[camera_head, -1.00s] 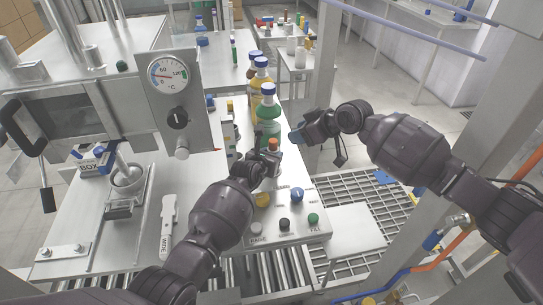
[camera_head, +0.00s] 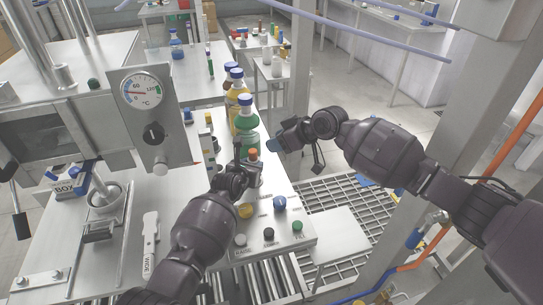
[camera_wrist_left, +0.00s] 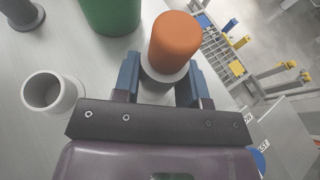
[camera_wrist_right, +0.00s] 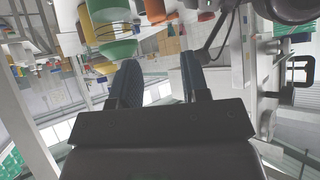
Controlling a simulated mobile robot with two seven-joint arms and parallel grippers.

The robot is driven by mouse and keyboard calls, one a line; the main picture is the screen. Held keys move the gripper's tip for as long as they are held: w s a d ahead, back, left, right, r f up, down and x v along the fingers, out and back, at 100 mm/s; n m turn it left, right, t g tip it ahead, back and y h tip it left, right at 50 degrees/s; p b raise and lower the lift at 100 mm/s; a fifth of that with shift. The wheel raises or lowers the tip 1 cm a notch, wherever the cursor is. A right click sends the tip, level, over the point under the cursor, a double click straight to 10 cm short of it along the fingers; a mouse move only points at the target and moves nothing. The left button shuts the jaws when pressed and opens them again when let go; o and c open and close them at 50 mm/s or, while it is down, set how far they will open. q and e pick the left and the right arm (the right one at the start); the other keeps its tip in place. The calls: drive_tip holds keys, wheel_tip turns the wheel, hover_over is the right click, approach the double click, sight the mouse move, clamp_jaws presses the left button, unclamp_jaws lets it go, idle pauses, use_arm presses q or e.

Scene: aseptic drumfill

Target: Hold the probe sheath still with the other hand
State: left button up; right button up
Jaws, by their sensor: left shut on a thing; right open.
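My left gripper (camera_head: 238,172) is shut on a pale grey cylinder with an orange cap, beside the button panel. The orange cap (camera_head: 253,153) stands above the fingers. In the left wrist view the orange cap (camera_wrist_left: 175,38) and the pale collar below it (camera_wrist_left: 162,78) sit between the blue fingers. This seems to be the probe sheath; its lower part is hidden. My right gripper (camera_head: 277,144) is open just right of the green-capped bottle, apart from the orange-capped piece. In the right wrist view nothing lies between its fingers (camera_wrist_right: 158,78).
A green-capped bottle (camera_head: 247,122) and blue-capped bottles (camera_head: 238,92) stand behind the held piece. The button panel (camera_head: 272,240) is in front. A gauge box (camera_head: 145,118) stands left. A white cup (camera_wrist_left: 50,92) is near my left gripper. Floor grating (camera_head: 345,200) lies right.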

sight(257, 160)
drive_tip(key=w+d+f+m+g+y, duration=0.1)
drive_tip(key=d+m+y, duration=0.1)
drive_tip(key=m, duration=1.4)
drive_tip(key=d+f+m+y, duration=0.2)
drive_tip(key=d+m, duration=0.1)
drive_tip(key=m, duration=1.3)
drive_tip(key=shift+x, duration=6.15)
drive_tip(key=shift+s+a, duration=0.1)
drive_tip(key=shift+s, duration=0.1)
clamp_jaws()
